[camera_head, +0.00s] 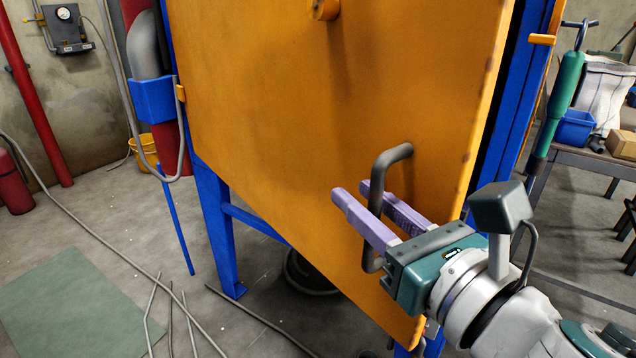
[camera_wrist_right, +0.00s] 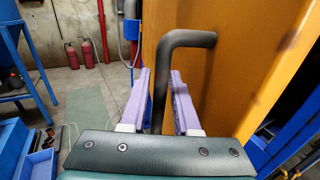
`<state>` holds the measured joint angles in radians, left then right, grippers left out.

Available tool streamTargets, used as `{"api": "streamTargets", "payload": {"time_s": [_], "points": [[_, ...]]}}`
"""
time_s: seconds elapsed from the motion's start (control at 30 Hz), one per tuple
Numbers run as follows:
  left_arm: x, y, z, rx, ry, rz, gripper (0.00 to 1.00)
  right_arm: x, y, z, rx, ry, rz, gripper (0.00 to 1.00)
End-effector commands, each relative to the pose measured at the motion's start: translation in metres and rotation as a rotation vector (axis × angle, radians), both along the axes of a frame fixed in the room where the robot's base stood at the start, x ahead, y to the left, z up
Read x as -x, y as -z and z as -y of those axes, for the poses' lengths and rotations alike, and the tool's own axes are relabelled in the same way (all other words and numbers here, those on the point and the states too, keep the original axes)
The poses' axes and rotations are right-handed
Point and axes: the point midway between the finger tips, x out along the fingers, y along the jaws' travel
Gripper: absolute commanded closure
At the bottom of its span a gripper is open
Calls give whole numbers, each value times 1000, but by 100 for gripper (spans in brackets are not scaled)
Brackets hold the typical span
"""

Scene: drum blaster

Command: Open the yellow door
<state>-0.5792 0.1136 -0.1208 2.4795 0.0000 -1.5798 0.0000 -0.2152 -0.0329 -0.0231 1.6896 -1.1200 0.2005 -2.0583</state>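The yellow door (camera_head: 290,120) is a large orange-yellow panel in a blue frame, filling the middle of the head view. A dark gap shows between its right edge and the blue frame. Its dark bar handle (camera_head: 392,155) is near the lower right. My right gripper (camera_head: 352,191) has its lavender fingers on either side of the handle. In the right wrist view the handle (camera_wrist_right: 187,39) runs down between the fingers (camera_wrist_right: 160,73), with narrow gaps on both sides, so they look open around it. The door (camera_wrist_right: 235,60) stands behind. My left gripper is not in view.
A blue frame leg (camera_head: 215,225) stands under the door's left. Thin rods and a hose (camera_head: 75,235) lie on the floor at the left, near a green mat (camera_head: 75,305). A table (camera_head: 585,163) with a blue bin (camera_head: 575,128) stands at the right.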

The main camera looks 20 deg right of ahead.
Motion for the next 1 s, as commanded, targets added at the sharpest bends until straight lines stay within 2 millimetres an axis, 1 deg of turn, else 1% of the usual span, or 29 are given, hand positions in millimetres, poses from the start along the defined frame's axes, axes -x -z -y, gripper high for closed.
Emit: {"api": "streamTargets", "payload": {"time_s": [0.03,0.2,0.3,0.43,0.6,0.83,1.0], "points": [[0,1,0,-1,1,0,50,10,2,2,2,0,-3,70],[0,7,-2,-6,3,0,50,42,3,9,1,1,-4,70],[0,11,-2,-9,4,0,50,59,3,12,1,1,-4,70],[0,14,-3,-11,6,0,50,74,2,15,0,1,-3,70],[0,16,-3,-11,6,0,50,82,0,17,0,1,-1,70],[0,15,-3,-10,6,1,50,82,0,17,0,0,-1,70],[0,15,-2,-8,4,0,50,82,0,17,0,0,-1,89]]}}
